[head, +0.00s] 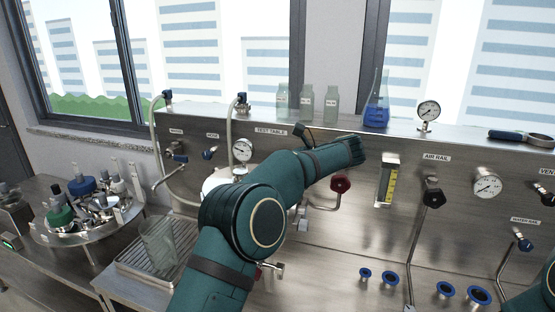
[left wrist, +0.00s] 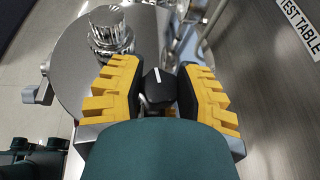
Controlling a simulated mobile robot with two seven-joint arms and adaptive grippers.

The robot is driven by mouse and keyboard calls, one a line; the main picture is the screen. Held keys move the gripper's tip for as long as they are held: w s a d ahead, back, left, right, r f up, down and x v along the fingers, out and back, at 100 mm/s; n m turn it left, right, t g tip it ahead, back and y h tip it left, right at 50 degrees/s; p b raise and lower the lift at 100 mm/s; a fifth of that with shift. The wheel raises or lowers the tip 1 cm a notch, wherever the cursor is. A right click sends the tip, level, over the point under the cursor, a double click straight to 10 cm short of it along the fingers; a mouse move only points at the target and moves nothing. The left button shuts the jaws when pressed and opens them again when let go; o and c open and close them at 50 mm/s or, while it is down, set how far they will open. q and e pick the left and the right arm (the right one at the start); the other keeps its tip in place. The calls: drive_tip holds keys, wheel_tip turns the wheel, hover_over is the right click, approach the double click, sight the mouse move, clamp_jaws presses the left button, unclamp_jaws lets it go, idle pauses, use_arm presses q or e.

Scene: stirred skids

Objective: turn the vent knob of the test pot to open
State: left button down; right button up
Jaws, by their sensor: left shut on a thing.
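The black vent knob (left wrist: 157,92) with a short white line shows in the left wrist view; the line points up the picture. My left gripper (left wrist: 160,76) is shut on the knob, one yellow-and-black finger on each side. The test pot's round metal lid (left wrist: 72,62) lies left of the fingers, with a clear, shiny fitting (left wrist: 110,32) on it. In the head view a pale part of the pot (head: 215,182) shows behind my left arm, which hides the knob and gripper. My right gripper is out of view; only its arm shows at lower right.
A steel panel with the "TEST TABLE" label (head: 271,131), a gauge (head: 242,150), a red knob (head: 340,184) and hoses stands close behind the arm. A glass beaker (head: 160,243) stands on a tray at left. A round tray (head: 92,243) holds bottles and parts farther left.

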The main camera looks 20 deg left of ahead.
use_arm(q)
drive_tip(key=shift+a+n+g+p, duration=0.1)
drive_tip(key=shift+n+g+p, duration=0.6)
drive_tip(key=shift+n+g, duration=0.15)
drive_tip(key=c, duration=0.6)
unclamp_jaws()
